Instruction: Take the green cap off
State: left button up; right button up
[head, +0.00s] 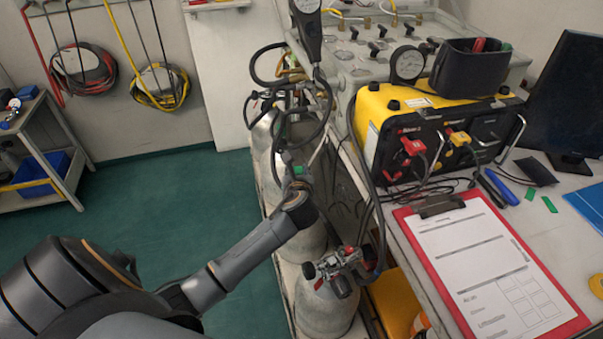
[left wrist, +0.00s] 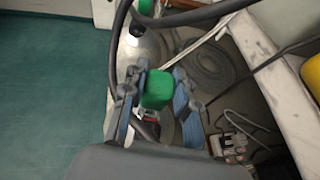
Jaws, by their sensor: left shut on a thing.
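The green cap (left wrist: 157,90) is a small, block-like piece between the two fingers of my left gripper (left wrist: 160,97) in the left wrist view. The gripper is shut on it. In the head view the green cap (head: 298,170) shows as a small green patch at the tip of my left gripper (head: 297,181), above the row of gas cylinders. A metal and red fitting (left wrist: 148,118) lies just below the cap in the wrist view. I cannot tell whether the cap touches it. Another green piece (left wrist: 146,6) shows at the top edge. My right gripper is not in view.
A near cylinder (head: 325,308) with a valve stands by the bench. Black hoses (head: 366,150) hang close to the gripper's right. The bench holds a yellow case (head: 376,112) and a red clipboard (head: 424,262).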

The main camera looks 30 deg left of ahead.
pick_arm(q)
jog(key=s+d+r+p, duration=0.1)
jog(key=s+r, duration=0.6)
jog(key=s, duration=0.5)
jog(key=shift+r, duration=0.3)
